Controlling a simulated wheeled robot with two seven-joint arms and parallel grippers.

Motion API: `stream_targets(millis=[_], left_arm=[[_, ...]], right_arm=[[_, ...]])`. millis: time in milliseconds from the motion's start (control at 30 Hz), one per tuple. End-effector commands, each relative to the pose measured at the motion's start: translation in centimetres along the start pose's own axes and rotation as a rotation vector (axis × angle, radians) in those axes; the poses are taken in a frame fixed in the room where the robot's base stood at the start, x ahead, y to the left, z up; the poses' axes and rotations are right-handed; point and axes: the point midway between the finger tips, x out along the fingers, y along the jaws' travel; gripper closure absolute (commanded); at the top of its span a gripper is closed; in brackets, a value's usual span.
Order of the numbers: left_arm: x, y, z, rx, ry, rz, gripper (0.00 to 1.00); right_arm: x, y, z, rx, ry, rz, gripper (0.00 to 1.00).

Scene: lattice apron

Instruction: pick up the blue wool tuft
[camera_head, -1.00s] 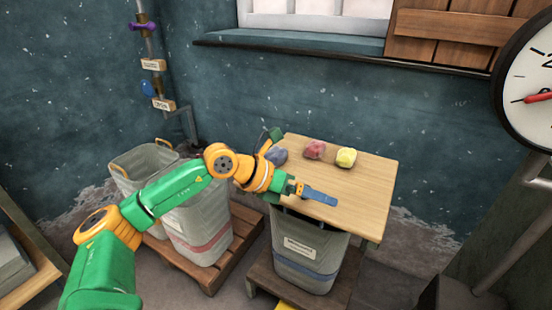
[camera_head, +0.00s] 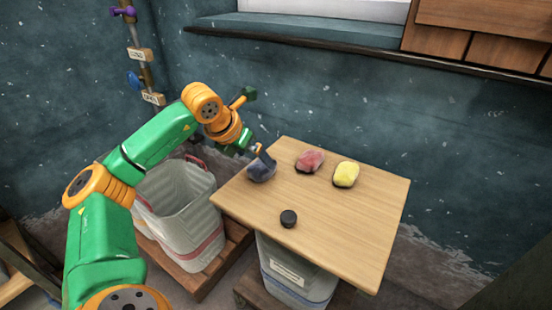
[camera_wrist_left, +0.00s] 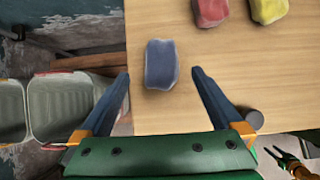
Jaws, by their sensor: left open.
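The blue wool tuft (camera_head: 261,172) lies on the left part of the wooden table (camera_head: 340,215). My left gripper (camera_head: 265,157) is just above it in the head view, partly covering it. In the left wrist view the tuft (camera_wrist_left: 160,65) shows between the two spread blue fingers of my left gripper (camera_wrist_left: 161,72), nearer the left finger. The gripper is open and empty. A small green, orange and dark part (camera_wrist_left: 288,160) at the lower right of the wrist view may be my right gripper; its jaws are unclear.
A red tuft (camera_head: 310,160) and a yellow tuft (camera_head: 346,174) lie to the right of the blue one. A dark round puck (camera_head: 288,218) sits near the table's front edge. A grey bin (camera_head: 180,190) stands left of the table. The table's right part is clear.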

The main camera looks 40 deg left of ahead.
Motion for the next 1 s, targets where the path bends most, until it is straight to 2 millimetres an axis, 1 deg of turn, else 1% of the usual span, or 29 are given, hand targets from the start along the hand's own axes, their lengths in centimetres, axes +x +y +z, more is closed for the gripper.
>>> stream_targets(millis=[67,167,300,400,500,667,767,800,867,900,967,1000], left_arm=[[0.6,-0.1,-0.1,0.0,0.002,-0.002,0.0],[2.1,-0.1,-0.1,0.0,0.002,-0.003,0.0],[4.9,-0.3,0.0,0.0,0.002,-0.004,0.0],[6.6,-0.3,0.0,0.0,0.002,-0.003,0.0],[7.2,-0.3,0.1,0.0,0.0,-0.002,0.0],[7.1,-0.3,0.1,0.001,0.0,-0.002,0.0],[7.1,-0.3,0.1,0.001,0.0,-0.002,0.24],[7.1,-0.3,0.1,0.001,0.0,-0.002,0.35],[7.1,-0.3,0.1,0.001,0.0,-0.002,0.51],[7.1,-0.3,0.1,0.001,0.0,-0.002,0.62],[7.1,-0.3,0.1,0.001,0.0,-0.002,0.78],[7.1,-0.3,0.1,0.001,0.0,-0.002,0.84]], right_arm=[[0.1,0.0,0.0,0.0,0.0,0.0,0.5],[0.3,0.0,0.1,0.001,-0.001,0.0,0.5],[0.5,-0.1,0.4,0.002,-0.005,0.0,0.5],[0.6,0.0,0.4,0.003,-0.005,0.001,0.5],[0.6,0.1,0.4,0.003,-0.005,0.003,0.5],[0.6,0.3,0.4,0.003,-0.004,0.005,0.5],[0.6,0.3,0.4,0.003,-0.004,0.006,0.5],[0.6,0.3,0.4,0.003,-0.003,0.006,0.5],[0.6,0.4,0.3,0.003,-0.003,0.007,0.5],[0.6,0.4,0.3,0.003,-0.002,0.007,0.5],[0.6,0.4,0.2,0.003,-0.002,0.007,0.5],[0.6,0.4,0.2,0.003,-0.001,0.007,0.5]])
